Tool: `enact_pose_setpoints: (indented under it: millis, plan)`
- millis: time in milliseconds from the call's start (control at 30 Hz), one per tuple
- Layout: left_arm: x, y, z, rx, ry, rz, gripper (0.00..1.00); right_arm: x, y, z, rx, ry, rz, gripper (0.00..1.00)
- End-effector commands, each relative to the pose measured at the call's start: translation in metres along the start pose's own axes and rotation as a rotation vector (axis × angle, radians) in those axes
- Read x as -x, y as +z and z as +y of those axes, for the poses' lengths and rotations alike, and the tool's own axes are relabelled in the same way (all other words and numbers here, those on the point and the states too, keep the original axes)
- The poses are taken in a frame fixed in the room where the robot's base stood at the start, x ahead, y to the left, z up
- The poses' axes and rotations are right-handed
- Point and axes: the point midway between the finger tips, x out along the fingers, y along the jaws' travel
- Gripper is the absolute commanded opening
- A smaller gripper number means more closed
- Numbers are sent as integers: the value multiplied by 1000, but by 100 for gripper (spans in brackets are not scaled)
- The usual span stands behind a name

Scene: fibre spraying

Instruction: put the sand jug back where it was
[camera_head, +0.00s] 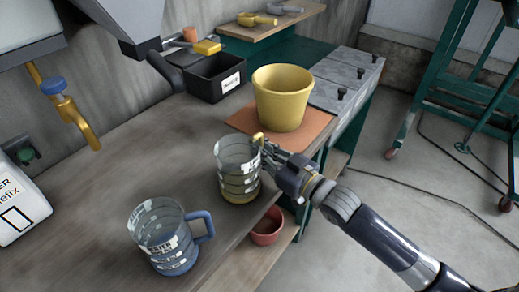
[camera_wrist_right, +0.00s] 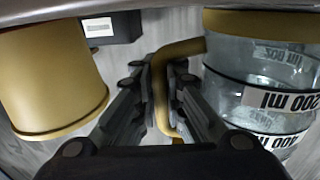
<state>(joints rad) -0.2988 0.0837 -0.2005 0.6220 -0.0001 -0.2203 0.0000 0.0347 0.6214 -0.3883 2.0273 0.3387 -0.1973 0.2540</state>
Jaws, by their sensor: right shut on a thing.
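A clear jug with a yellow base and yellow handle (camera_head: 238,172) stands upright at the right edge of the wooden workbench, on or just above its top. My right gripper (camera_head: 270,152) is shut on its yellow handle. In the right wrist view the handle (camera_wrist_right: 162,92) runs between the two fingers (camera_wrist_right: 168,88), and the jug body (camera_wrist_right: 262,85) is beside them at the right, its lettering upside down. I see no clear contents in it. A second clear jug with a blue base and blue handle (camera_head: 165,240) stands nearer on the bench. My left gripper is out of view.
A yellow bucket (camera_head: 282,100) on an orange board is behind the held jug. A black bin (camera_head: 215,76) stands further back. A red bowl (camera_head: 267,226) is on the lower shelf. A brass tap (camera_head: 75,115) and a white bag (camera_head: 20,205) are at left. The bench's middle is clear.

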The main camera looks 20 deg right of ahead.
Motion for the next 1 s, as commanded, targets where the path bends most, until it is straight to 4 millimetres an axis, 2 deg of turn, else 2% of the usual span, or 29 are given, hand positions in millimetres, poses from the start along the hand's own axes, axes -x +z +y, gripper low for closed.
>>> enact_pose_setpoints:
  millis: [133, 367, 400, 467, 500, 867, 1000]
  plan:
    - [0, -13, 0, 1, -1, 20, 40, 0, 1, 0, 0, 0, 2, 0]
    - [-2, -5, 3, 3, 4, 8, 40, 0, 5, 0, 0, 0, 1, 0]
    - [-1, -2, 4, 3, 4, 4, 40, 0, 4, 0, 0, 0, 1, 14]
    - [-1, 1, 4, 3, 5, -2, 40, 0, 4, 0, 0, 0, 0, 28]
    - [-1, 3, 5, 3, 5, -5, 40, 0, 4, 0, 0, 0, 0, 30]
    - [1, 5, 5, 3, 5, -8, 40, 0, 0, 0, 1, 0, 1, 30]
    - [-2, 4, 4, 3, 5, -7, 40, 12, 3, 0, 0, 1, -2, 30]
